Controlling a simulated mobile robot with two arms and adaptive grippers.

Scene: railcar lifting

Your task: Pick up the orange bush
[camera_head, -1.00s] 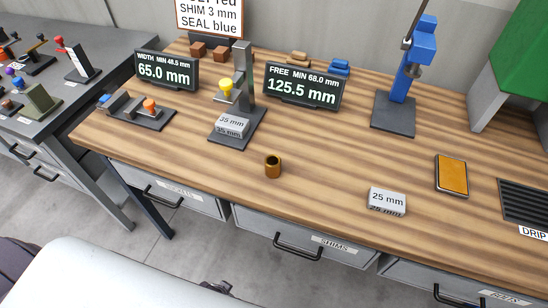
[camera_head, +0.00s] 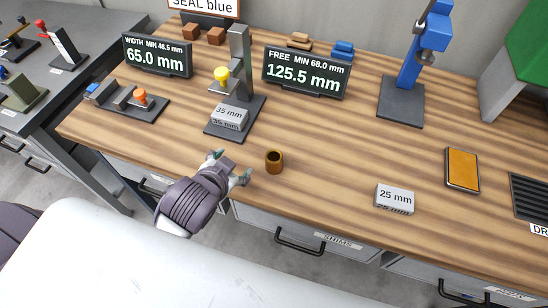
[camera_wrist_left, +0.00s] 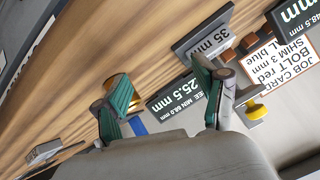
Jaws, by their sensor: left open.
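The orange-brown bush (camera_head: 274,161) is a small hollow cylinder standing upright on the wooden bench, near its front middle. In the left wrist view the bush (camera_wrist_left: 122,84) is partly hidden behind one finger. My left gripper (camera_head: 230,170) is just left of the bush at the bench's front edge, with its fingers spread and nothing between them. It also shows in the left wrist view (camera_wrist_left: 165,100), fingers apart. My right gripper is not in view.
A gauge stand with a 35 mm block (camera_head: 229,117) is behind the gripper. A 25 mm block (camera_head: 395,198) and an orange-topped tray (camera_head: 462,169) lie to the right. A blue press (camera_head: 410,65) stands behind. The bench around the bush is clear.

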